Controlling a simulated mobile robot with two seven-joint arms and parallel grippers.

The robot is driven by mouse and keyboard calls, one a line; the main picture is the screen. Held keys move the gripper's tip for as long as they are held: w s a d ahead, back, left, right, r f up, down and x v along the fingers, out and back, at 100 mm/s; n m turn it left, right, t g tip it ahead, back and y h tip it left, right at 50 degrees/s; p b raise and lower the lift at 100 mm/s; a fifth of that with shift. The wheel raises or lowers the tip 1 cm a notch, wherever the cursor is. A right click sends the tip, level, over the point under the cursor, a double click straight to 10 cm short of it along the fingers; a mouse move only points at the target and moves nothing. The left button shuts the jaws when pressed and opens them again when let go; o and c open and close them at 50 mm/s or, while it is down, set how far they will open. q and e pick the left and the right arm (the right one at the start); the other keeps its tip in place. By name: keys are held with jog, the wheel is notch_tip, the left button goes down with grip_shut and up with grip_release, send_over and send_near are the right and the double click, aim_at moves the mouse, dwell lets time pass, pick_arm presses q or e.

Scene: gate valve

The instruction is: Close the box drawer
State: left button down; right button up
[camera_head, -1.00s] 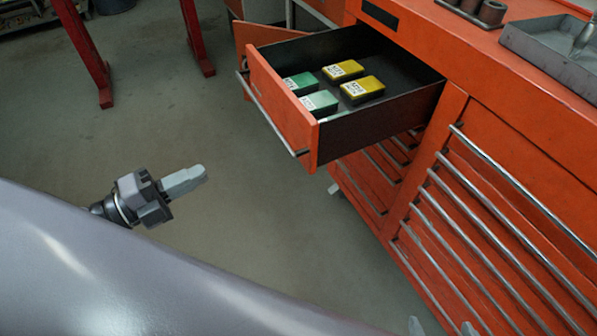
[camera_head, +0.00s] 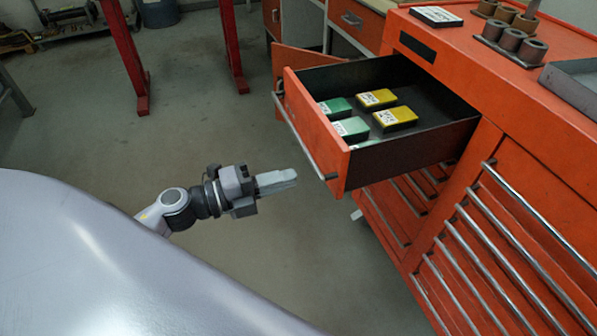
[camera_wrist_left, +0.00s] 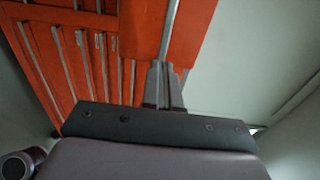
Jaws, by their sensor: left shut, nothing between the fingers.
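The orange box drawer (camera_head: 315,142) is pulled far out of the orange tool cabinet (camera_head: 480,82) in the head view. Several green and yellow boxes lie inside it, and a metal bar handle (camera_head: 305,138) runs along its front. My left gripper (camera_head: 290,180) is shut and empty, in front of the drawer's front and a little below and left of the handle's near end, apart from it in the picture. In the left wrist view, the shut fingers (camera_wrist_left: 163,88) point toward the orange drawer front and its metal bar. My right gripper does not show.
Below and right of the open drawer, the cabinet has several shut drawers with long bar handles (camera_head: 515,240). Metal cups (camera_head: 512,38) and a grey tray (camera_head: 580,85) stand on top. Red stand legs (camera_head: 125,55) are at the back left. The floor before the drawer is clear.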

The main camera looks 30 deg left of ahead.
pick_arm(q)
jog(key=x, duration=0.3)
jog(key=shift+w+d, duration=0.15)
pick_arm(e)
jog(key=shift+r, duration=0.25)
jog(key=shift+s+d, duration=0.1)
